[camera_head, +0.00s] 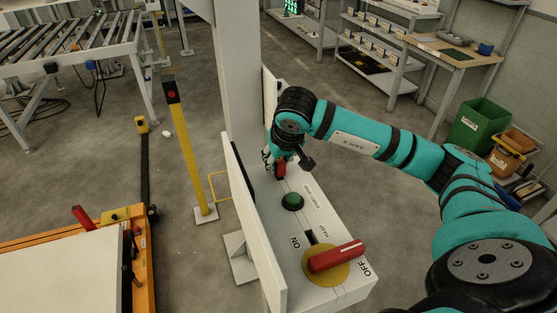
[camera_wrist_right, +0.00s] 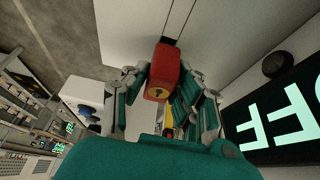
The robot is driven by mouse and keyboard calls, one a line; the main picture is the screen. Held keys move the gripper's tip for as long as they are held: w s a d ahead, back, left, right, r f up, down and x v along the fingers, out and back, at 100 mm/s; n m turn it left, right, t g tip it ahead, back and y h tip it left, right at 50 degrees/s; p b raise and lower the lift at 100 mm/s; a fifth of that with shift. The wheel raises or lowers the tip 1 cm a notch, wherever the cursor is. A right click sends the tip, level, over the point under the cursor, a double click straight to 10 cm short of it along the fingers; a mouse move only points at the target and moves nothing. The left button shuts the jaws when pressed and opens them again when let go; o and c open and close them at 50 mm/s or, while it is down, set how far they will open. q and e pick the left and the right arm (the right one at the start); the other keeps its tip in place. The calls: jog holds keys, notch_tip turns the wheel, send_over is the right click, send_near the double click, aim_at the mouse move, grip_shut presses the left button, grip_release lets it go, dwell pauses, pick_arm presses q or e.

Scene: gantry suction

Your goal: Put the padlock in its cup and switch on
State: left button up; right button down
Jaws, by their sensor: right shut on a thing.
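My right gripper (camera_head: 277,167) is over the far end of the white control box (camera_head: 322,290). It is shut on a red padlock (camera_head: 281,170), which also shows between the fingers in the right wrist view (camera_wrist_right: 162,74). The switch is a red handle (camera_head: 335,256) on a yellow disc (camera_head: 326,271) at the box's near end. The handle slants up to the right; ON is printed to its left and OFF to its lower right. I cannot make out the padlock's cup. My left gripper is not in view.
A green button (camera_head: 292,202) stands on the box between padlock and switch. A white upright panel (camera_head: 248,220) edges the box on the left. In the right wrist view, a dark sign (camera_wrist_right: 280,115) with lit letters is close on the right. A yellow post (camera_head: 190,155) stands left.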

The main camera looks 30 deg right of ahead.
jog(key=shift+f+b, duration=0.45)
jog(key=shift+f, duration=0.15)
jog(key=c, duration=1)
grip_release()
jog(key=v, duration=1.2)
jog(key=shift+a, duration=0.1)
jog(key=shift+c, duration=0.4)
